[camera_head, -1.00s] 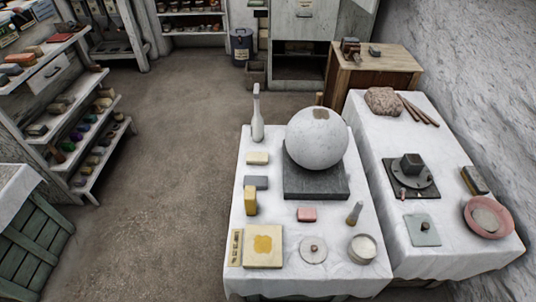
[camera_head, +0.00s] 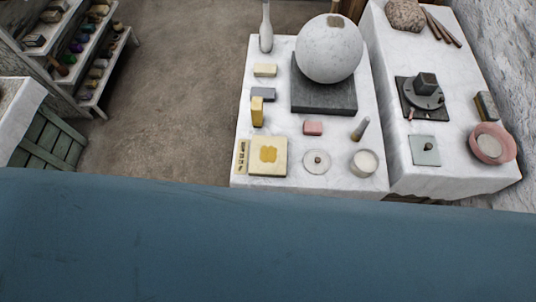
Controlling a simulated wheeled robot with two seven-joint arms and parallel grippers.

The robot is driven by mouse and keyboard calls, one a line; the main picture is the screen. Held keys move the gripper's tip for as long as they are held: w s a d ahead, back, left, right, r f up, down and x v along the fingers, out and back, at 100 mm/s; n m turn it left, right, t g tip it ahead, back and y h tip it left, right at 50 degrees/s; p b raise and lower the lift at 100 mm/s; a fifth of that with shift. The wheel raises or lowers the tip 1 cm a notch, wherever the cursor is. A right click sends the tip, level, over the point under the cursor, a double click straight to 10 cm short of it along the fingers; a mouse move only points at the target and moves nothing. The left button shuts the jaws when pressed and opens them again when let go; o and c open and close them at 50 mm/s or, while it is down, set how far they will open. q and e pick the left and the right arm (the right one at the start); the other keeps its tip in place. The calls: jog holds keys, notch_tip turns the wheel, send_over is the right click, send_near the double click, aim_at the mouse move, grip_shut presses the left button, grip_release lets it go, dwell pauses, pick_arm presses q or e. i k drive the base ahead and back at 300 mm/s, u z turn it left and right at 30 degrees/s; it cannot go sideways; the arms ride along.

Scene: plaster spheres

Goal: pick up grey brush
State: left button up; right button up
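A small object with a slim grey body and a tan lower end (camera_head: 360,128), which looks like the grey brush, lies or stands tilted on the white-clothed table (camera_head: 342,180). It is right of a pink block (camera_head: 313,128) and behind a round white bowl (camera_head: 364,163). At this size I cannot tell its exact pose. Neither of my grippers shows in the view.
A speckled plaster sphere (camera_head: 328,48) rests on a dark slab (camera_head: 322,92) behind the brush. A second clothed table (camera_head: 465,175) stands at right. A large blue surface (camera_head: 270,240), which I cannot identify, covers the lower view. Floor (camera_head: 165,110) is open at left.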

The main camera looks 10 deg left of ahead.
aim_at(356, 136)
jog(key=u, duration=2.4)
jog(key=k, duration=1.35)
jog(key=z, duration=1.85)
jog(key=i, duration=0.5)
jog(key=u, duration=0.05)
